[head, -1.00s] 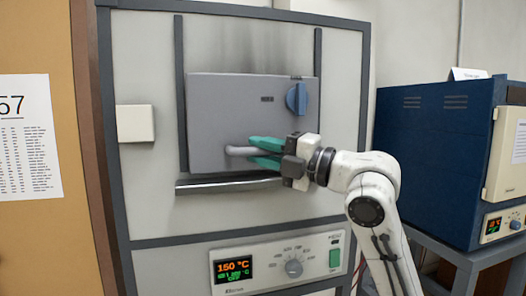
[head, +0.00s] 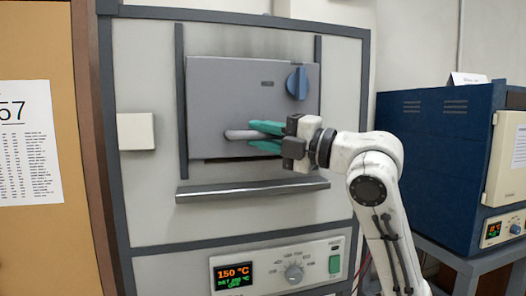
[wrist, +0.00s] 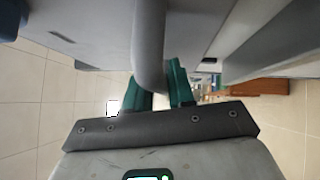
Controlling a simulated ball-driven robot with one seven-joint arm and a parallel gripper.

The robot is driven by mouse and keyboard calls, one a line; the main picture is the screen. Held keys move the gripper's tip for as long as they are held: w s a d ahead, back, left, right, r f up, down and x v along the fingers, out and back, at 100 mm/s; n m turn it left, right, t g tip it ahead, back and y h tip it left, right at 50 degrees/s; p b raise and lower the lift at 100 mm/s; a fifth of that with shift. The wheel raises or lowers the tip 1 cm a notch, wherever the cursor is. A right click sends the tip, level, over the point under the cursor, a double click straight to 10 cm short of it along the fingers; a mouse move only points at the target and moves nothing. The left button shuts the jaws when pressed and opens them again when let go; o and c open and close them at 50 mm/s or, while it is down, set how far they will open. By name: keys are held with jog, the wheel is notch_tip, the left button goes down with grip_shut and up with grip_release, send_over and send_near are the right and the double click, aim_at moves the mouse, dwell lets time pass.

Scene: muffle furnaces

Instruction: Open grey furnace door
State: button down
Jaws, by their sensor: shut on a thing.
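The grey furnace door (head: 225,90) is a flat panel between two dark vertical rails on the furnace front. It sits raised, with a gap between its lower edge and the dark ledge (head: 255,191) below. Its grey bar handle (head: 242,134) is near the bottom. My gripper (head: 265,137) has green fingers closed around the handle. In the wrist view the handle (wrist: 149,45) passes between the two green fingers of my gripper (wrist: 158,85). The handle's right end is hidden behind the fingers in the head view.
A blue knob (head: 297,83) is at the door's upper right. A control panel (head: 280,268) reading 150 °C is below the ledge. A blue furnace (head: 430,150) stands on a table at the right. A white box (head: 135,131) is fixed left of the door.

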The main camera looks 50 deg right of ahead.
jog(key=p, duration=0.3)
send_near(238, 69)
jog(key=x, duration=0.4)
jog(key=shift+w, duration=0.1)
jog(key=c, duration=1.1)
grip_release()
jog(key=shift+o, duration=0.2)
jog(key=b+v, duration=0.2)
jog(key=v, duration=0.8)
jog(key=shift+s+b, duration=0.4)
jog(key=shift+d+f, duration=0.1)
